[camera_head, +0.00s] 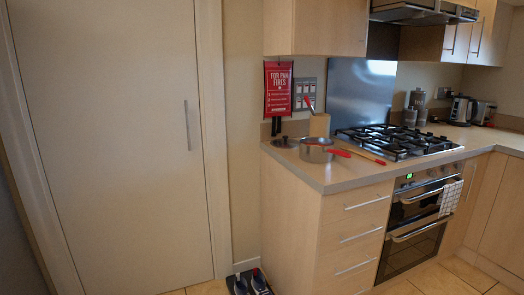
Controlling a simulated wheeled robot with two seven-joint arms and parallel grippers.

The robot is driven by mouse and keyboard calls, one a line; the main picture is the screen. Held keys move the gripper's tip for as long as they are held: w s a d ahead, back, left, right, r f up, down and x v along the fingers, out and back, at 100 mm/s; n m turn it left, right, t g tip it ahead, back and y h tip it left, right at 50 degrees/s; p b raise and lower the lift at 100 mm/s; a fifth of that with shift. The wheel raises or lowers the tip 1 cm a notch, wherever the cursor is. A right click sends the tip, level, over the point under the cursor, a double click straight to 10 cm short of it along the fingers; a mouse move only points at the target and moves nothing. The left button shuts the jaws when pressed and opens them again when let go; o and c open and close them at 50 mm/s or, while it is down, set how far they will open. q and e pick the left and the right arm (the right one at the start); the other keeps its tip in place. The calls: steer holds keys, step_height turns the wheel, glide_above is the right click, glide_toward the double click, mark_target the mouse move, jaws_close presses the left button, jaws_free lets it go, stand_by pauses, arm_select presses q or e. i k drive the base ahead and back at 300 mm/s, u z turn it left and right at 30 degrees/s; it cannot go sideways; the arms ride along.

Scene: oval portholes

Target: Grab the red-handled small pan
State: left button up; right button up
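A small steel pan (315,150) with a red handle (338,152) stands on the counter (338,178), near its left front corner. Its handle points right, toward the gas hob. A wooden utensil with a red part lies on the counter just right of the pan. Neither of my grippers shows in the head view.
A gas hob (398,139) sits right of the pan, above an oven (413,222). A utensil holder (319,125) stands behind the pan. Shoes (250,283) lie on the floor by the drawers (354,238). A tall closed door (115,130) is at left.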

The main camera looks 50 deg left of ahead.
mark_target(315, 150)
steer(key=u, duration=1.65)
steer(key=k, duration=0.55)
steer(key=u, duration=1.2)
steer(key=i, duration=2.1)
steer(key=z, duration=0.85)
steer(key=i, duration=1.3)
steer(key=z, duration=1.2)
